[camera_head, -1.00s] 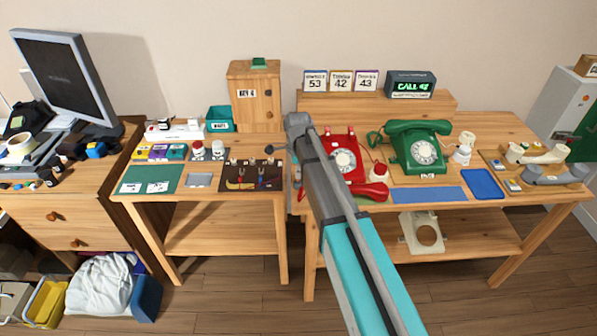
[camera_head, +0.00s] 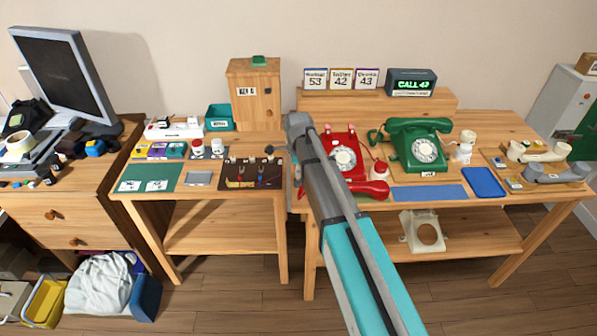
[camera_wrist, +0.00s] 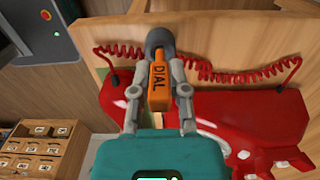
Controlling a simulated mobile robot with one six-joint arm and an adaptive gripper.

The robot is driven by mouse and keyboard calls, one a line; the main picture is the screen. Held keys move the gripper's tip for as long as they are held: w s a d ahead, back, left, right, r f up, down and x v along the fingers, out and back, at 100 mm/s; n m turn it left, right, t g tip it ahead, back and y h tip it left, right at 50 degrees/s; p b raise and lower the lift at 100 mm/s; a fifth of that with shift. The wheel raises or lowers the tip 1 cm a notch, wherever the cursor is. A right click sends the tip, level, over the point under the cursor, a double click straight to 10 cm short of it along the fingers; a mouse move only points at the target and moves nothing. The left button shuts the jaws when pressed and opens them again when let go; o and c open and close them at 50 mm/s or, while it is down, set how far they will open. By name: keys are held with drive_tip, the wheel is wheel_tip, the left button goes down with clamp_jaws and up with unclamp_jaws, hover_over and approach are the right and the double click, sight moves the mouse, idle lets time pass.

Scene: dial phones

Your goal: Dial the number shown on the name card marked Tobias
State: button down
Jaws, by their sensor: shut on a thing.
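My gripper (camera_wrist: 157,88) is shut on an orange stick marked DIAL (camera_wrist: 159,80) with a dark rounded end. The red rotary phone (camera_wrist: 240,125) lies below and beside it in the wrist view, apart from the stick as far as I can tell. In the head view my arm partly covers the red phone (camera_head: 352,158), whose dial shows. Its red handset (camera_head: 372,190) lies in front, off the cradle. The middle name card (camera_head: 341,79) shows 42; its small name looks like Tobias but is blurred. My gripper is hidden in the head view.
A green rotary phone (camera_head: 418,146) with its handset on stands to the right. A box sign (camera_head: 411,83) reads CALL and a blurred number. Other cards show 53 (camera_head: 315,79) and 43 (camera_head: 367,79). A blue mat (camera_head: 430,193) lies clear in front.

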drive_tip(key=shift+f+b, duration=0.75)
drive_tip(key=shift+f, duration=0.05)
drive_tip(key=c, duration=0.5)
unclamp_jaws()
drive_tip(key=shift+c, duration=0.2)
drive_tip(key=shift+r, duration=0.15)
wheel_tip(320, 180, up, 6)
drive_tip(key=p, duration=0.6)
drive_tip(key=shift+d+r+p, duration=0.1)
drive_tip(key=shift+d+p, duration=0.15)
drive_tip(key=shift+p, duration=0.05)
drive_tip(key=d+r+t+p, duration=0.1)
drive_tip(key=d+r+p, duration=0.2)
drive_tip(key=d, duration=0.6)
drive_tip(key=d+r+p, duration=0.3)
drive_tip(key=d+r, duration=0.1)
drive_tip(key=d, duration=0.6)
drive_tip(key=shift+w+t+p, duration=0.3)
drive_tip(key=shift+w+t, duration=0.1)
